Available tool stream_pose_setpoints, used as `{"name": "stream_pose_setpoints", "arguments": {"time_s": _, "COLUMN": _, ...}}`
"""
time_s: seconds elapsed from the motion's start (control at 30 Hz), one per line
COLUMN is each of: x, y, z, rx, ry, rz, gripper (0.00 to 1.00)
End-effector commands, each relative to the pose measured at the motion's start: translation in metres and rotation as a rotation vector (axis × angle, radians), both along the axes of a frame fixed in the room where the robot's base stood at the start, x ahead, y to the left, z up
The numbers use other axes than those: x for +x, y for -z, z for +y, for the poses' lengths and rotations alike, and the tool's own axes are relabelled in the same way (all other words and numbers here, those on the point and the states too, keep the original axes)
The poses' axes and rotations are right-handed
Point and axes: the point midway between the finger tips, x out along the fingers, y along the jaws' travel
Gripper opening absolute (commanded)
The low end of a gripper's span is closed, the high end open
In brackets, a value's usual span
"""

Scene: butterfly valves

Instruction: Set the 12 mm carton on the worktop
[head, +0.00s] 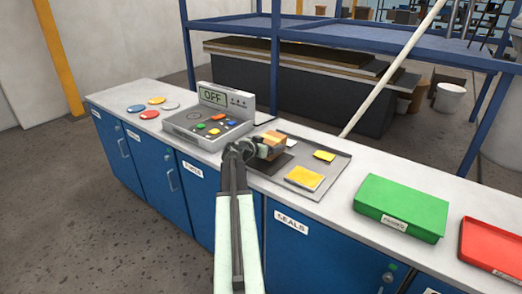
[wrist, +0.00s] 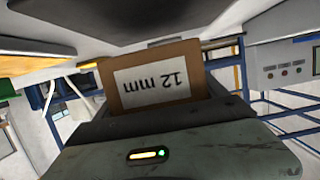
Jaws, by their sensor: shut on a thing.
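The 12 mm carton (wrist: 155,75) is a brown box with a white label, which reads upside down in the wrist view. My gripper (wrist: 165,112) is shut on it. In the head view the carton (head: 273,144) shows at the end of my gripper (head: 256,148), over the left end of the grey tray. A dark patch shows just below it; I cannot tell whether the carton touches anything. The worktop (head: 345,200) is a long pale surface on blue cabinets. My gripper hides part of the carton in both views.
The grey tray (head: 338,172) holds yellow pieces (head: 304,178). A grey device (head: 207,124) reading OFF stands to the left, with coloured discs (head: 150,114) beyond it. A green box (head: 401,206) and a red tray (head: 492,247) are at the right. Bare worktop lies between grey tray and green box.

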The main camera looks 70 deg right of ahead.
Motion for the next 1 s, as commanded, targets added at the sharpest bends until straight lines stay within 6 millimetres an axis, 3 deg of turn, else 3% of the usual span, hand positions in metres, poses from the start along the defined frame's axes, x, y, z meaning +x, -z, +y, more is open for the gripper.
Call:
{"name": "stream_pose_setpoints", "arguments": {"time_s": 0.1, "x": 0.007, "y": 0.002, "z": -0.008, "rx": -0.002, "ry": -0.003, "rz": 0.002, "gripper": 0.09}}
{"name": "stream_pose_setpoints", "arguments": {"time_s": 0.33, "x": 0.006, "y": 0.039, "z": -0.006, "rx": -0.002, "ry": -0.004, "rz": 0.001, "gripper": 0.09}}
{"name": "stream_pose_setpoints", "arguments": {"time_s": 0.73, "x": 0.012, "y": 0.039, "z": -0.004, "rx": -0.002, "ry": -0.012, "rz": 0.001, "gripper": 0.09}}
{"name": "stream_pose_setpoints", "arguments": {"time_s": 0.77, "x": 0.011, "y": 0.039, "z": -0.003, "rx": 0.0, "ry": -0.011, "rz": 0.0, "gripper": 0.9}}
{"name": "stream_pose_setpoints", "arguments": {"time_s": 0.8, "x": 0.011, "y": 0.038, "z": -0.003, "rx": 0.0, "ry": -0.01, "rz": 0.0, "gripper": 1.0}}
{"name": "stream_pose_setpoints", "arguments": {"time_s": 1.0, "x": 0.011, "y": 0.038, "z": -0.004, "rx": 0.0, "ry": -0.01, "rz": -0.001, "gripper": 1.0}}
